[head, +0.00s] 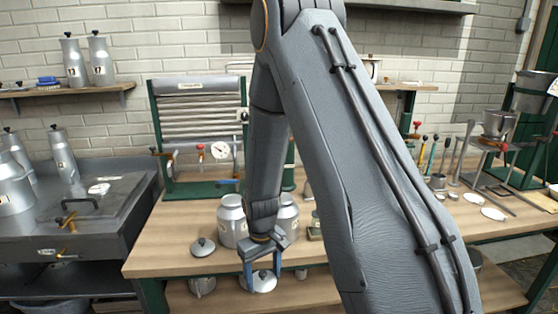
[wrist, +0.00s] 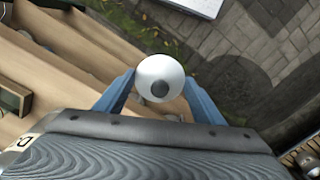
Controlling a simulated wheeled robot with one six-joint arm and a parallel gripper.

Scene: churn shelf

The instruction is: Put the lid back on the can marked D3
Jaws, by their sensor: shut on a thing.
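My gripper (head: 262,269) has its blue fingers shut on a round pale lid (head: 262,283) with a dark knob. In the wrist view the lid (wrist: 161,70) sits between the fingertips (wrist: 160,84), with the knob towards the camera. The lid hangs clear of any can, near the bench's front edge. Two grey metal cans stand behind my gripper: a left can (head: 231,222) and a right can (head: 288,214), partly hidden by my arm. Their marks are unreadable in the head view. A label (wrist: 22,142) at the wrist view's lower left seems to show a D; the rest is hidden.
Another lid (head: 203,247) lies on the wooden bench (head: 160,262) left of the cans. A green-framed rack with a gauge (head: 221,150) stands behind. Tools and small dishes (head: 493,213) occupy the right side. The bench's front left is mostly clear.

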